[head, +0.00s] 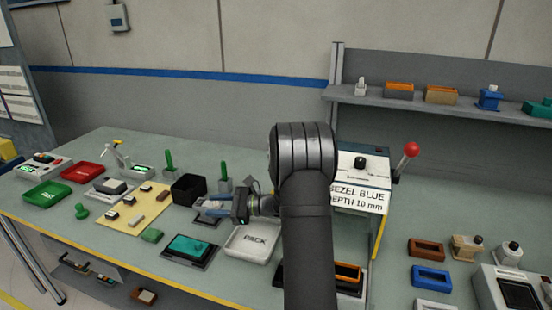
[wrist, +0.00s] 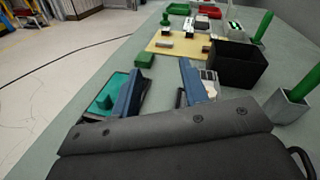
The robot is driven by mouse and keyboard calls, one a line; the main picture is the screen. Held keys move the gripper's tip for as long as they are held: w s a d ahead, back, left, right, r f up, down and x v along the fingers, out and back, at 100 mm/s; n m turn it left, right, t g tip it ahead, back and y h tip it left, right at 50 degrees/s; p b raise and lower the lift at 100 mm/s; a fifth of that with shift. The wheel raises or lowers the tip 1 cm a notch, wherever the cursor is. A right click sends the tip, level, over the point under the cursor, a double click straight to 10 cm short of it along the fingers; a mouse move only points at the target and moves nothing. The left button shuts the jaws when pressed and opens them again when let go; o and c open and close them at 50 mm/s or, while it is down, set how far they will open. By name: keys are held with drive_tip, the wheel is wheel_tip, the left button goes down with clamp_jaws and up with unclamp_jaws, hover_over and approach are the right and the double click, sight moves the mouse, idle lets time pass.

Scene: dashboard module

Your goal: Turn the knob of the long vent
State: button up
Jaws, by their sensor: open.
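A teal part (head: 188,246) lies in a black tray just in front of the gripper; the left finger partly covers this teal part in the wrist view (wrist: 105,98). A pale part (wrist: 209,84) shows beside the right finger, partly hidden by it. I cannot tell which part is the long vent, and no knob of it is clear.
A yellow mat (head: 135,219) with several small parts lies left of the gripper. A black bin (head: 188,189) and green rods in grey holders (head: 224,185) stand close behind. A green block (head: 152,236) and the PACK tray (head: 250,243) are nearby.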

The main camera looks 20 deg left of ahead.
drive_tip(key=w+a+r+n+t+h, duration=0.2)
drive_tip(key=w+r+n+h, duration=0.1)
drive_tip(key=r+n+h, duration=0.4)
drive_tip(key=w+a+r+n+t+h, duration=0.25)
drive_tip(key=r+n+h, duration=0.25)
drive_tip(key=r+h, duration=0.45)
drive_tip(key=shift+g, duration=0.35)
drive_tip(key=f, duration=1)
drive_tip(key=shift+w+d+f, duration=0.15)
drive_tip(key=shift+w+f, duration=0.1)
drive_tip(key=shift+w, duration=0.05)
wheel_tip(320, 180, up, 11)
drive_tip(key=s+d+m, duration=0.2)
drive_tip(key=d+m, duration=0.1)
drive_tip(key=d, duration=1.8)
drive_tip(key=shift+d+r+m, duration=0.25)
drive_tip(key=shift+d+m, duration=0.15)
drive_tip(key=shift+o, duration=0.2)
